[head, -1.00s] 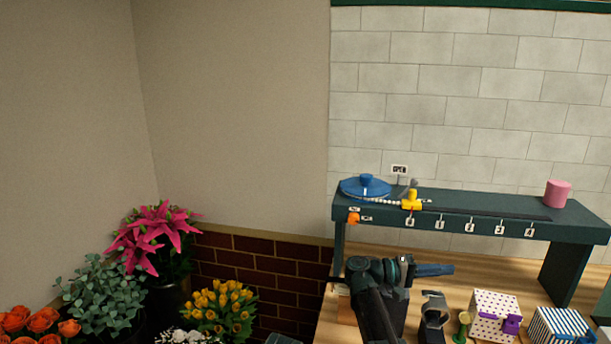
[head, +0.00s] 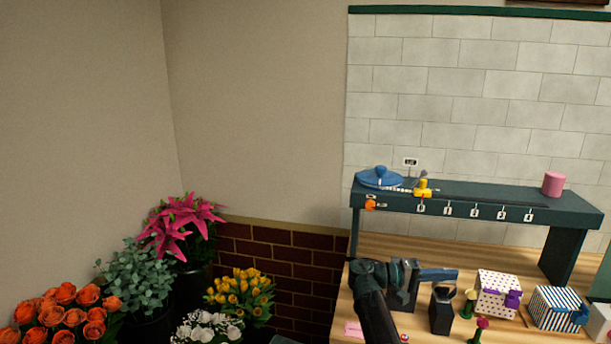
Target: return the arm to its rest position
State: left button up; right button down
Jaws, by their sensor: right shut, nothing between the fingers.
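My right gripper (head: 440,275) shows in the head view above the left part of the wooden bench. Its dark arm rises from the bottom edge and bends at the wrist, and the fingers point right. It is shut with nothing between the fingers. It is in front of the dark green shelf (head: 480,207) and near a black stand (head: 441,312). My arm hides part of the bench top behind it. My left gripper is not in view.
On the bench (head: 400,248) stand a dotted box (head: 492,297), a striped box (head: 553,309) and small green and magenta items (head: 482,324). The shelf bears a blue disc (head: 380,178) and a pink cylinder (head: 553,184). Potted flowers (head: 65,312) fill the lower left.

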jog(key=s+a+f+n+t+y, duration=0.1)
jog(key=s+a+f+n+y, duration=0.1)
jog(key=s+a+f+y, duration=0.45)
jog(key=s+a+f+n+t+y, duration=0.1)
jog(key=s+a+f+y, duration=0.25)
jog(key=a+f, duration=0.5)
jog(key=s+a+f+n+y, duration=0.1)
jog(key=s+a+f+y, duration=0.2)
jog(key=s+a, duration=0.3)
jog(key=s+a+f+n+g+y, duration=0.1)
jog(key=s+a+f+y, duration=0.3)
jog(key=s+a, duration=0.2)
jog(key=a, duration=0.2)
jog(key=shift+s+a+f+n, duration=0.15)
jog(key=shift+a+n, duration=0.15)
